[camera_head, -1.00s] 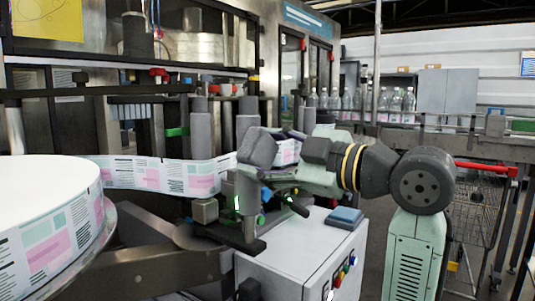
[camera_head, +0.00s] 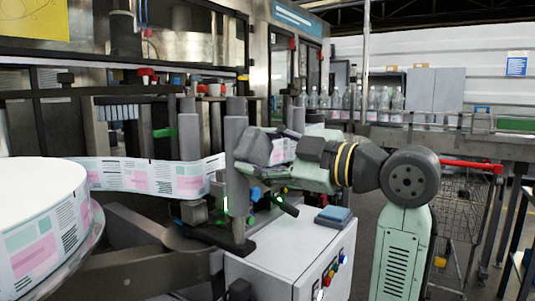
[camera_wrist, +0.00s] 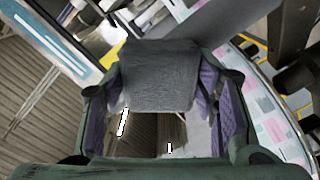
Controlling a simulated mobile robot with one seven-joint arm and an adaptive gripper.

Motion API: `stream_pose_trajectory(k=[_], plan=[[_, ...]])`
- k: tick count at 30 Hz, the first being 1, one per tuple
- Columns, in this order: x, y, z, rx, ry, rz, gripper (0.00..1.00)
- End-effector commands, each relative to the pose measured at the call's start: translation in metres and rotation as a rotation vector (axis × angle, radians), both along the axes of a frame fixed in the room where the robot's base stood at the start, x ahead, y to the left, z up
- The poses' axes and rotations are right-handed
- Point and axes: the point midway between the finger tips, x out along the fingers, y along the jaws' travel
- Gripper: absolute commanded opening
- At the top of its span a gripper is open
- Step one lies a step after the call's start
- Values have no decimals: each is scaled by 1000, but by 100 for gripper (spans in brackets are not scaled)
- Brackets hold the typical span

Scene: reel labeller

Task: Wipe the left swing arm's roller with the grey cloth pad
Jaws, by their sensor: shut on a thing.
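The grey cloth pad (camera_head: 255,147) is held by my gripper (camera_head: 272,150) in the middle of the head view. In the wrist view the pad (camera_wrist: 160,75) sits between the purple-lined fingers of my gripper (camera_wrist: 165,100). A tall grey upright roller (camera_head: 237,190) stands on a dark swing arm (camera_head: 228,243), directly beside the pad. In the wrist view a grey bar, apparently this roller (camera_wrist: 225,32), runs just beyond the pad's upper right corner. I cannot tell whether pad and roller touch. Another grey upright roller (camera_head: 189,135) stands further left.
A large label reel (camera_head: 40,225) fills the left, its printed web (camera_head: 140,175) running to the rollers. A white control box (camera_head: 290,250) with coloured buttons stands below my gripper, a blue pad (camera_head: 333,215) on top. Bottles (camera_head: 375,100) line a conveyor behind.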

Motion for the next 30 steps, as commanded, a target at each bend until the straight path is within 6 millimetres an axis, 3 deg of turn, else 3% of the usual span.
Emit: stream_pose_trajectory(k=[6,14,30], plan=[[-14,15,-1,-5,-2,8,31],[-18,16,4,-4,0,7,31],[13,-10,4,-1,2,4,31]])
